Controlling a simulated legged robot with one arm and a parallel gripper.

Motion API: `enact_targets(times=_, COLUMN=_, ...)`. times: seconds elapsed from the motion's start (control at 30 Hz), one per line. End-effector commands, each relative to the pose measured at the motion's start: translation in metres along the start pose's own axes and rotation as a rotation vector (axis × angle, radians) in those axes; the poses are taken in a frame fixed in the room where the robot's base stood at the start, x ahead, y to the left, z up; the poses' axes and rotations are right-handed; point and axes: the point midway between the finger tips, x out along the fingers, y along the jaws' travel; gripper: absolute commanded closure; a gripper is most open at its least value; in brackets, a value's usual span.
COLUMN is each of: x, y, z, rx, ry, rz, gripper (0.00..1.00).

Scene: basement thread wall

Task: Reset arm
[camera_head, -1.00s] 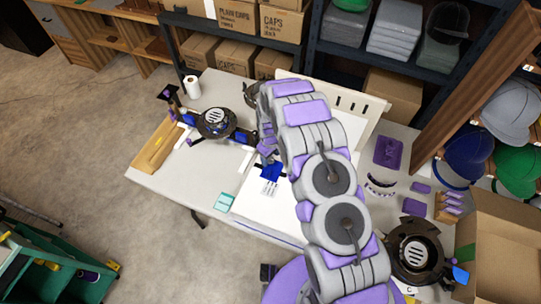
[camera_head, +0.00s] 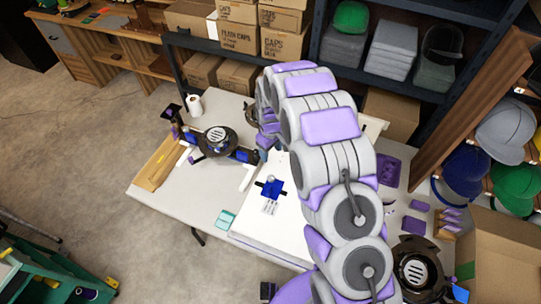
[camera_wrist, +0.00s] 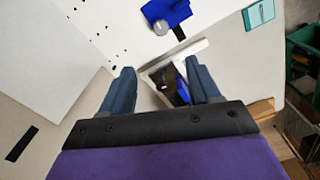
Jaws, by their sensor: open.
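My gripper (camera_wrist: 162,82) shows in the wrist view with its two dark blue fingers spread apart and nothing between them. In the head view my grey and purple arm arches over the right part of the table, and its far bend hides most of the gripper. A blue piece (camera_head: 271,188) with a round grey part lies on the white board (camera_head: 290,222), clear of my arm. It also shows at the top of the wrist view (camera_wrist: 166,12), beyond the fingers.
A black round device (camera_head: 217,140) stands on the table (camera_head: 190,195) at left, near a paper roll (camera_head: 195,105). A teal box (camera_head: 225,219) lies at the front edge. Shelves with boxes (camera_head: 250,38) stand behind; caps and a cardboard box (camera_head: 500,250) are at right.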

Motion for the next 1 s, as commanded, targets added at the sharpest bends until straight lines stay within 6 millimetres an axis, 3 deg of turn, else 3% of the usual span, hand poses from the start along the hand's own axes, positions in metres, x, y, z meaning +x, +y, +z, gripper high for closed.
enact_targets(times=0.67, x=-0.007, y=0.000, z=0.001, rx=0.004, ry=0.001, rz=0.001, gripper=0.38)
enact_targets(times=0.83, x=-0.034, y=0.000, z=0.018, rx=0.047, ry=-0.002, rz=-0.002, gripper=0.38)
enact_targets(times=1.0, x=-0.083, y=-0.004, z=0.056, rx=0.137, ry=-0.015, rz=-0.011, gripper=0.38)
